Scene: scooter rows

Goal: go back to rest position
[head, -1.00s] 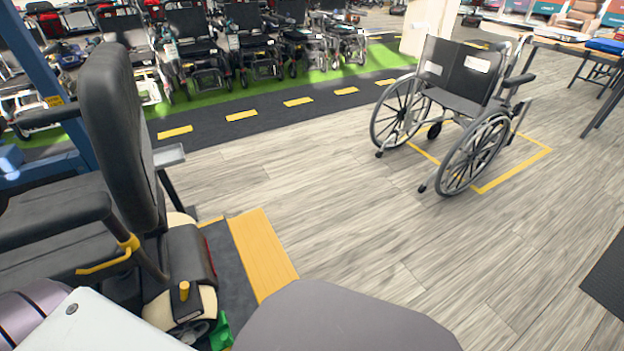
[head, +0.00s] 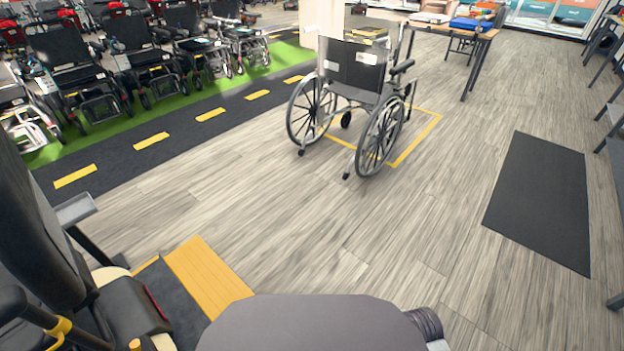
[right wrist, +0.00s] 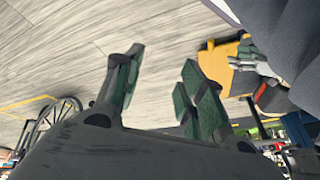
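My right gripper (right wrist: 162,68) shows in the right wrist view, its two green-padded fingers apart with nothing between them. Behind the gap lies grey wood-look floor. My right gripper does not show in the head view. A black padded seat (head: 35,235) with an armrest stands close by at the left edge of the head view.
A wheelchair (head: 352,68) stands in a yellow floor outline ahead. Several powered chairs (head: 70,75) line a green strip at the left. A table (head: 440,28) with boxes stands behind. A dark mat (head: 540,195) lies at right. The middle floor is clear.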

